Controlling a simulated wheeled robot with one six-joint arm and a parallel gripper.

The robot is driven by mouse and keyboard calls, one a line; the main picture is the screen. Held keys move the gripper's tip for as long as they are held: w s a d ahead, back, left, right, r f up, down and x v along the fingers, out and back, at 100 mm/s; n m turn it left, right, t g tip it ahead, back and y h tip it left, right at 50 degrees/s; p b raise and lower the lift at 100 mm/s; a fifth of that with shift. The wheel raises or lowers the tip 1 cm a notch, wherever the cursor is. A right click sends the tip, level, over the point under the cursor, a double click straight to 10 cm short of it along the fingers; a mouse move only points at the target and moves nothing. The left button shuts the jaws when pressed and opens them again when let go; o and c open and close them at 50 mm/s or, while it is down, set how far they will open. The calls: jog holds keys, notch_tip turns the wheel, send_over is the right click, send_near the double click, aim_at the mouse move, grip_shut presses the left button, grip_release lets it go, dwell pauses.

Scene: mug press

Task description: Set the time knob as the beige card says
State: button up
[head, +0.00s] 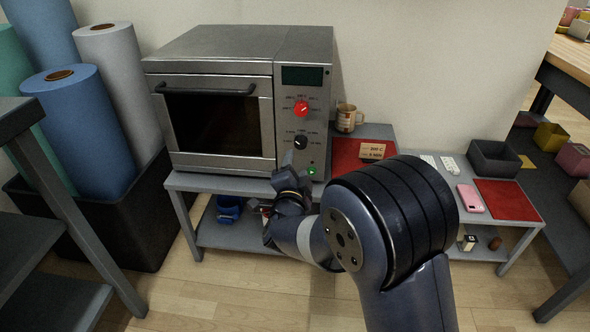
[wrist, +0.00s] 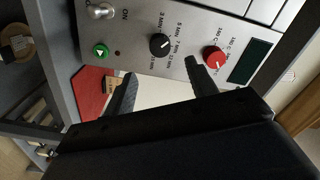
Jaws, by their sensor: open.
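The press (head: 225,100) is a grey metal box with a dark window. Its black time knob (head: 300,142) sits below the red knob (head: 301,109) on the right panel. In the wrist view the time knob (wrist: 160,45) shows among minute labels; its exact setting is hard to read. The beige card (head: 372,151) stands on a red mat right of the press; it seems to read 200 C and 5 MIN, though the print is small. My gripper (wrist: 158,76) is open and empty, its fingers pointing at the panel, apart from the time knob. In the head view my arm partly hides it.
A green lit button (head: 311,171) and a toggle switch (wrist: 101,12) are below the time knob. A brown mug (head: 346,118) stands right of the press. A pink phone-like object (head: 470,198) and a dark tray (head: 494,158) are further right. Rolls stand at left.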

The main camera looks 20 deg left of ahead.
aim_at(300, 145)
jog(key=shift+v, duration=1.1)
jog(key=shift+w, duration=0.1)
jog(key=b+x, duration=0.2)
jog(key=x, duration=0.8)
jog(key=shift+w+a+b, duration=0.15)
jog(key=shift+w+b, duration=0.15)
jog(key=shift+w, duration=0.05)
